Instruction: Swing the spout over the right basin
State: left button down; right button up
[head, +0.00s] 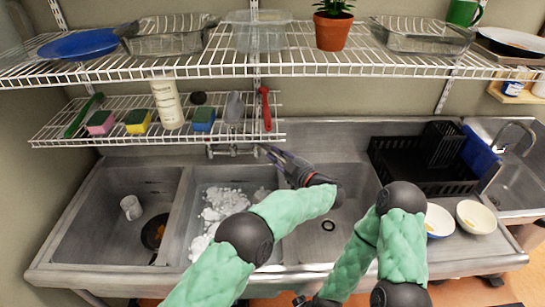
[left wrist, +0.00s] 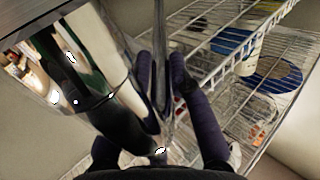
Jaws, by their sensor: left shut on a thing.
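The metal faucet (head: 232,152) is on the back wall of the sink, under the small wire shelf. My left gripper (head: 268,152) reaches back to it from over the right basin (head: 345,225). In the left wrist view its two dark fingers (left wrist: 160,75) are shut on the thin metal spout (left wrist: 159,30), which runs between them. In the head view the fingers mostly hide the spout, near the back of the divider between middle and right basins; its exact end is unclear. The right basin is empty, with a dark drain. My right gripper (head: 316,301) is at the bottom edge, partly cut off.
The middle basin (head: 190,215) holds white suds; the left basin (head: 85,215) holds a mug (head: 131,207) and a pan (head: 155,232). A wire shelf (head: 75,142) with sponges and a bottle hangs close above the faucet. A black dish rack (head: 405,165) and bowls stand right.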

pick_arm(q)
jog(key=shift+w+d+r+n+g+y+p, duration=0.2)
jog(key=shift+w+d+n+g+y, duration=0.25)
jog(key=shift+w+d, duration=0.2)
jog(key=shift+w+d+r+n+g+y+p, duration=0.15)
jog(key=shift+w+d+n+g+y, duration=0.25)
jog(key=shift+w+d, duration=0.3)
jog(key=shift+w+d+r+n+g+y+p, duration=0.1)
jog(key=shift+w+d+n+g+y+p, duration=0.1)
jog(key=shift+w+d+n+g+y, duration=0.35)
jog(key=shift+w+d+f, duration=0.1)
jog(key=shift+f, duration=0.1)
jog(key=c, duration=1.1)
grip_release()
jog(key=shift+c, duration=0.2)
jog(key=shift+f, duration=0.1)
jog(key=shift+d+f, duration=0.1)
